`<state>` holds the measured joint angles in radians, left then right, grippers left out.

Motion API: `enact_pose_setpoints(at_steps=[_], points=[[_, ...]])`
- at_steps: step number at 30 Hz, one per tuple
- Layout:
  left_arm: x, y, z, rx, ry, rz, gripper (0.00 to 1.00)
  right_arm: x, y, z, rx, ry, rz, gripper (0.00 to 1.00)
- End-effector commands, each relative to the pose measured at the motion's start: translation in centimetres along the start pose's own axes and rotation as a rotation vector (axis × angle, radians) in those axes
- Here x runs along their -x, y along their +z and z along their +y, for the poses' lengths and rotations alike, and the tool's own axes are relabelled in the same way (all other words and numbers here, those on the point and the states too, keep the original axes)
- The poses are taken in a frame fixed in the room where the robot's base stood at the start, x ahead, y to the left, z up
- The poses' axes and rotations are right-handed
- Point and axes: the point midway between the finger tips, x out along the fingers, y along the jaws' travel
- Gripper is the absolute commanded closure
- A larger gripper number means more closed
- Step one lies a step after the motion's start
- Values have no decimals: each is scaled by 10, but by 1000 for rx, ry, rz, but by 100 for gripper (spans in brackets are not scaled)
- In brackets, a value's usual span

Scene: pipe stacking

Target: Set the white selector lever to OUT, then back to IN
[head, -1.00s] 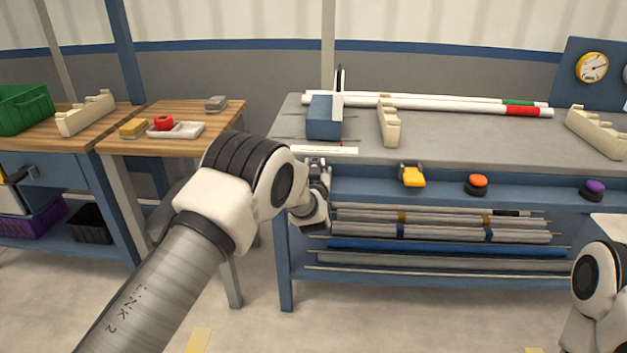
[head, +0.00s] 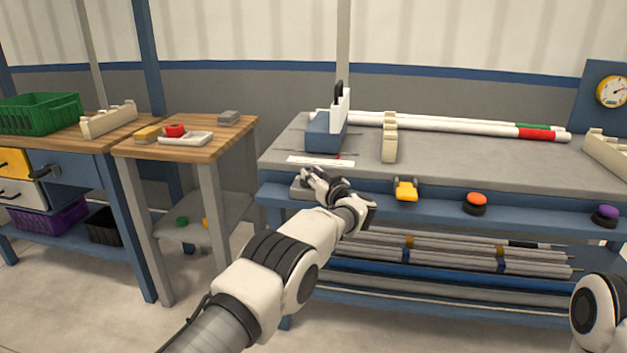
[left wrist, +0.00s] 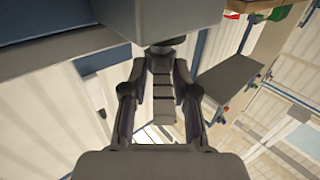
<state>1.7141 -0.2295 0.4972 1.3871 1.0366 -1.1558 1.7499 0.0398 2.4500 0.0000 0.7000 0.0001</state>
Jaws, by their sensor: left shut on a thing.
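My left gripper (head: 316,180) is at the front edge of the grey-topped bench, just below a white label strip (head: 320,161) and beside a small grey box (head: 299,190). The left wrist view shows its fingers (left wrist: 160,62) reaching up to the underside of a grey block (left wrist: 165,18). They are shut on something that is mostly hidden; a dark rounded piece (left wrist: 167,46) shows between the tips. I cannot make out the white selector lever or its IN and OUT marks. My right gripper is out of view; only part of my right arm shows at lower right.
On the bench stand a blue block (head: 325,138) with white and black upright pieces, a cream rack (head: 390,140) and white pipes (head: 450,125). A yellow control (head: 405,189), an orange button (head: 477,200) and a purple button (head: 605,213) line the front. A wooden table (head: 190,146) stands left.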

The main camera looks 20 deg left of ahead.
Motion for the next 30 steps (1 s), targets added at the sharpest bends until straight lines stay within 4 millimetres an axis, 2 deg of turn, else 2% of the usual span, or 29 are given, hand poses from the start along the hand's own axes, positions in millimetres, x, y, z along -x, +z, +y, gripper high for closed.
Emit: enact_pose_setpoints(at_steps=[1, 14, 15, 16, 25, 30], points=[[-2, -5, 0, 5, -4, 8, 100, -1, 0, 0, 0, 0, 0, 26], [-3, -9, -1, 5, -11, 11, 100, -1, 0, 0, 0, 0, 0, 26], [-3, -9, -1, 6, -11, 11, 65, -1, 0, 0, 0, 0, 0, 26], [-3, -9, -1, 6, -11, 12, 59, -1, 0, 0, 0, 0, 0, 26], [-1, -5, 0, 3, -11, 6, 59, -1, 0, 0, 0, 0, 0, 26], [12, -5, 1, 0, -9, 4, 59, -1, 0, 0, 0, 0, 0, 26]])
